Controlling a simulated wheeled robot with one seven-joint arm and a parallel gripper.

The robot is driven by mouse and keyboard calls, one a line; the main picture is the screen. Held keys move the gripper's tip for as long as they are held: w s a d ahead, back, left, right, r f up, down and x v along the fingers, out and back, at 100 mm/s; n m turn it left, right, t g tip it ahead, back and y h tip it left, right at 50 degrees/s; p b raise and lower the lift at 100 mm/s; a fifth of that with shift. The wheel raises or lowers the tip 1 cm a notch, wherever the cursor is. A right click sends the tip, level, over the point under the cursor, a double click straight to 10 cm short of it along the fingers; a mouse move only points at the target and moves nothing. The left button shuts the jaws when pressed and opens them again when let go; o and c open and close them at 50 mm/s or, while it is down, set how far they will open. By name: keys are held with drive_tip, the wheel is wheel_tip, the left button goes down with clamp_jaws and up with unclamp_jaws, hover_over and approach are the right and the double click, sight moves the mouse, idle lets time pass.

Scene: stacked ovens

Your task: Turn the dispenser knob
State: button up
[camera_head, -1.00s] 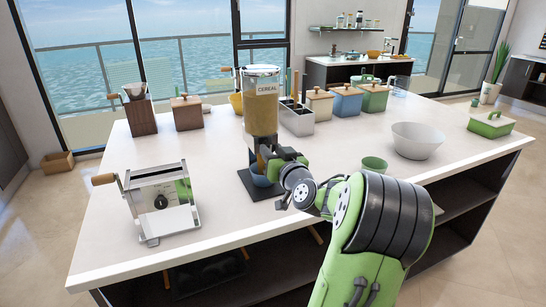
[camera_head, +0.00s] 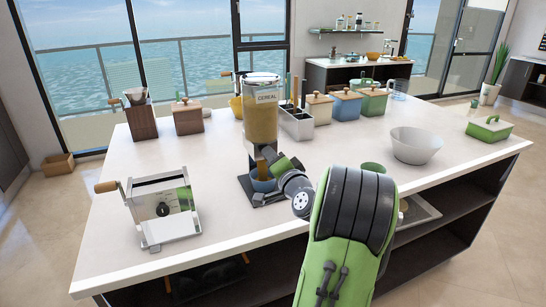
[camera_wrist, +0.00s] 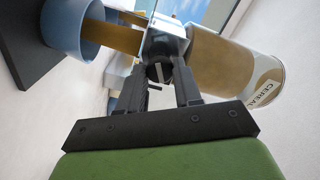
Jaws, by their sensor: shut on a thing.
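The cereal dispenser (camera_head: 261,112) stands on the island counter, a clear cylinder of tan cereal on a dark stand. In the wrist view its cylinder (camera_wrist: 228,68) lies sideways at the right. The knob (camera_wrist: 158,72) is a dark round piece with a lighter bar, on the dispenser's grey middle part. My gripper (camera_wrist: 160,84) has one finger on each side of it and is shut on it. A blue bowl (camera_head: 262,183) sits on the stand's base under the outlet. A golden-brown column (camera_wrist: 122,40) spans from dispenser to bowl. In the head view my wrist hides the knob.
A metal hand-crank machine (camera_head: 163,208) stands to the left on the counter. A green cup (camera_head: 373,167) and white bowl (camera_head: 416,145) are to the right. Lidded boxes (camera_head: 347,104) and a divided holder (camera_head: 296,122) stand behind.

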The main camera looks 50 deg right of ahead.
drive_tip(key=shift+m+p, duration=0.7)
drive_tip(key=shift+m, duration=1.1)
drive_tip(key=shift+f, duration=0.1)
drive_tip(key=o, duration=1)
drive_tip(key=shift+o, duration=0.2)
drive_tip(key=b+v, duration=0.4)
drive_tip(key=v, duration=1.2)
